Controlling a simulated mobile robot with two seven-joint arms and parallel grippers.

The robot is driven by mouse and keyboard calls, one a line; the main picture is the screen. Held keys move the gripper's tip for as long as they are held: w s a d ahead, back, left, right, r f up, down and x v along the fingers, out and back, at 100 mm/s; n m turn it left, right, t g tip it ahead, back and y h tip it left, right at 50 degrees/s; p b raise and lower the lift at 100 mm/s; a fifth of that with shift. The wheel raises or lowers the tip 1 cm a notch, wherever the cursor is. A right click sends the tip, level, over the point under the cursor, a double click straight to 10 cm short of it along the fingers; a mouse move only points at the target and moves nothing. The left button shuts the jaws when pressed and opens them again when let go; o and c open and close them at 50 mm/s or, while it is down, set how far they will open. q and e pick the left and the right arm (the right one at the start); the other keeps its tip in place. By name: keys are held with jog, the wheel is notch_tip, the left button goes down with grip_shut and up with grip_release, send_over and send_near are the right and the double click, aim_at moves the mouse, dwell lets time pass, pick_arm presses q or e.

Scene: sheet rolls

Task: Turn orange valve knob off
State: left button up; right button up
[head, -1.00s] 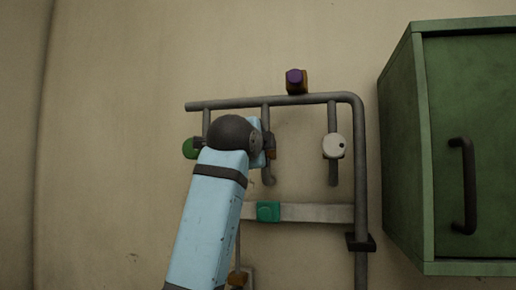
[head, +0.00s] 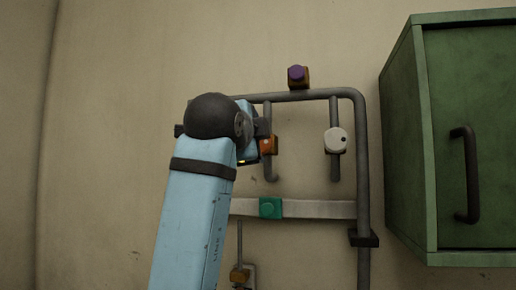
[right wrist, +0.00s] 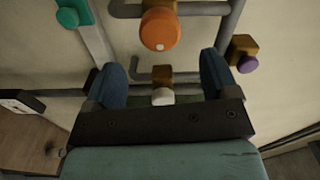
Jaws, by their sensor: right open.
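The orange valve knob (head: 269,146), a round knob on a brown block, sits on a vertical pipe stub and is partly covered by my right arm in the head view. In the right wrist view the orange knob (right wrist: 160,30) is at the top centre, with a white dot on its face. My right gripper (right wrist: 163,72) is open, its two blue fingers apart and empty. The orange knob lies beyond the fingertips, not between them. In the head view the fingers are mostly hidden behind my wrist. My left gripper is not in view.
A white knob (head: 336,140) sits on the pipe stub to the right, a purple knob (head: 296,73) on top of the pipe frame (head: 359,190). A teal knob (head: 270,208) is on the lower bar. A green cabinet (head: 403,160) stands at right.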

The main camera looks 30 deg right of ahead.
jog(key=b+v, duration=0.1)
jog(key=v, duration=0.5)
jog(key=shift+s+a, duration=0.25)
